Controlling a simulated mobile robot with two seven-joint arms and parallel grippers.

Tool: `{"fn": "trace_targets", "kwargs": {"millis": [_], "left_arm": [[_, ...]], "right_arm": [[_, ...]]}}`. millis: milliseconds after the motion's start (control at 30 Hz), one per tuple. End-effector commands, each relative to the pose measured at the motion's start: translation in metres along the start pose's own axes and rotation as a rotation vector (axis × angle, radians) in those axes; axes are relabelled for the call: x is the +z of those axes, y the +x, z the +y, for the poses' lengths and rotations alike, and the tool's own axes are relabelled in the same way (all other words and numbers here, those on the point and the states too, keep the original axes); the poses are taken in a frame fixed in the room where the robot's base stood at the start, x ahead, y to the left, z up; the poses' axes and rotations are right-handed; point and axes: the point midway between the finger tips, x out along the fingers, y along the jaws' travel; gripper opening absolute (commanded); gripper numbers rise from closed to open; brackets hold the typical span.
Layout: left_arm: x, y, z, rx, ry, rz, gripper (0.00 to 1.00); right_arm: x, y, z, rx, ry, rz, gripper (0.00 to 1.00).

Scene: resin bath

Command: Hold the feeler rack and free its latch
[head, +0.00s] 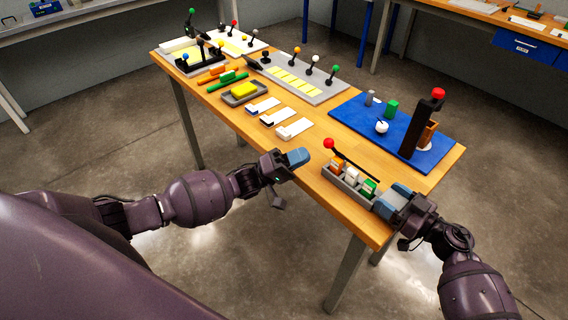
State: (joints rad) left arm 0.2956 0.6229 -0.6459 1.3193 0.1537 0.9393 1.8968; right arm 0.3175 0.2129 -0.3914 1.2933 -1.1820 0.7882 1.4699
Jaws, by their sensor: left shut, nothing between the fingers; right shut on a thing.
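The feeler rack (334,184) is a grey open tray at the table's front right edge. It holds orange, white and green blocks. A thin dark bar with a red knob (328,143) slants across above the blocks and looks like the latch. My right gripper (388,201) is at the rack's right end and is shut on it; its fingers hide that end. My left gripper (301,156) is shut and empty. It is over the table's front edge, left of the red knob and apart from the rack.
A blue mat (440,150) behind the rack carries a tall dark post with a red ball, a white pot and a green block. Wood around the rack's back is clear.

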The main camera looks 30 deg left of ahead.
Motion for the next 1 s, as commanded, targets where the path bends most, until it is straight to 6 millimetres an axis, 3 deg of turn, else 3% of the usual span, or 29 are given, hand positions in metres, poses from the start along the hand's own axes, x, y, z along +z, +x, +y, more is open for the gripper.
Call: {"fn": "trace_targets", "kwargs": {"millis": [100, 300, 1000], "left_arm": [[0.000, 0.018, 0.000, 0.002, 0.000, 0.001, 0.00], [0.000, 0.035, 0.000, 0.000, 0.000, 0.001, 0.00], [-0.003, 0.043, 0.002, -0.036, -0.019, -0.002, 0.00]], "right_arm": [[0.000, 0.000, 0.000, 0.000, 0.000, 0.000, 0.33], [0.000, 0.000, 0.000, 0.000, 0.000, 0.000, 0.33], [0.000, 0.000, 0.000, 0.001, 0.000, 0.000, 0.33]]}}
